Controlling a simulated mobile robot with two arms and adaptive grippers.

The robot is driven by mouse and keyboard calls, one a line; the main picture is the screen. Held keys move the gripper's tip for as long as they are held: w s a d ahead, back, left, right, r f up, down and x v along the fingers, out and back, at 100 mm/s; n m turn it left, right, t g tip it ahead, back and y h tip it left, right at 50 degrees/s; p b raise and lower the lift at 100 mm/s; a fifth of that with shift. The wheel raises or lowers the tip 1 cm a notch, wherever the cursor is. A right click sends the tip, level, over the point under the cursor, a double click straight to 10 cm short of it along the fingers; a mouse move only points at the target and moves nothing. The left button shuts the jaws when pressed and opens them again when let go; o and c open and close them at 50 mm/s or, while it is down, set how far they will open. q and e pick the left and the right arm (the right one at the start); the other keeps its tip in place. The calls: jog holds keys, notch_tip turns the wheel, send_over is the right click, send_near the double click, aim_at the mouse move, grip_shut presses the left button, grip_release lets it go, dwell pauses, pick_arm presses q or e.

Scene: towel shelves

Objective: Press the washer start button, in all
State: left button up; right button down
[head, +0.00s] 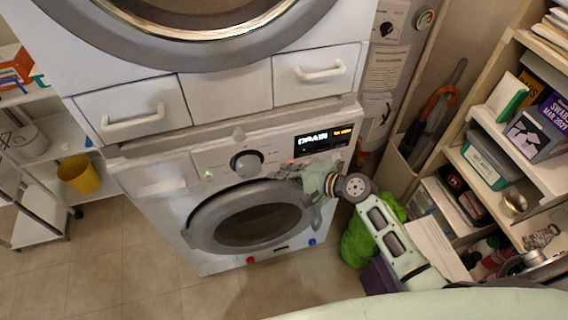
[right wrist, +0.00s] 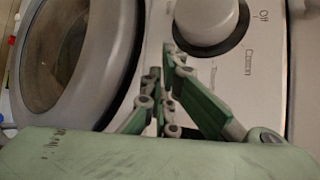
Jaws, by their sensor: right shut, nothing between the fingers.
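The washer (head: 185,215) is a white front loader with a round grey-rimmed door (head: 205,232), which is closed. Its panel has a round dial (head: 246,163), a lit display (head: 323,141) that seems to read "DRAIN", a small green light (head: 208,174) and a small red light near the display. I cannot tell which spot is the start button. My right gripper (head: 284,170) is shut and empty, in front of the panel just right of the dial. In the right wrist view its closed fingertips (right wrist: 170,50) are close to the dial (right wrist: 207,18); contact cannot be told.
A second machine sits above, over drawers with white handles (head: 133,117). Shelves with books and boxes (head: 540,130) stand at the right. A green bag (head: 357,245) is on the floor by my right arm. A yellow bucket (head: 78,174) is at left; the left floor is clear.

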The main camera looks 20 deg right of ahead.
jog(key=shift+s, duration=0.1)
jog(key=shift+s+p, duration=0.35)
jog(key=shift+s, duration=0.3)
jog(key=s+p, duration=0.1)
jog(key=s, duration=0.4)
jog(key=shift+d, duration=0.1)
dwell(0.8)
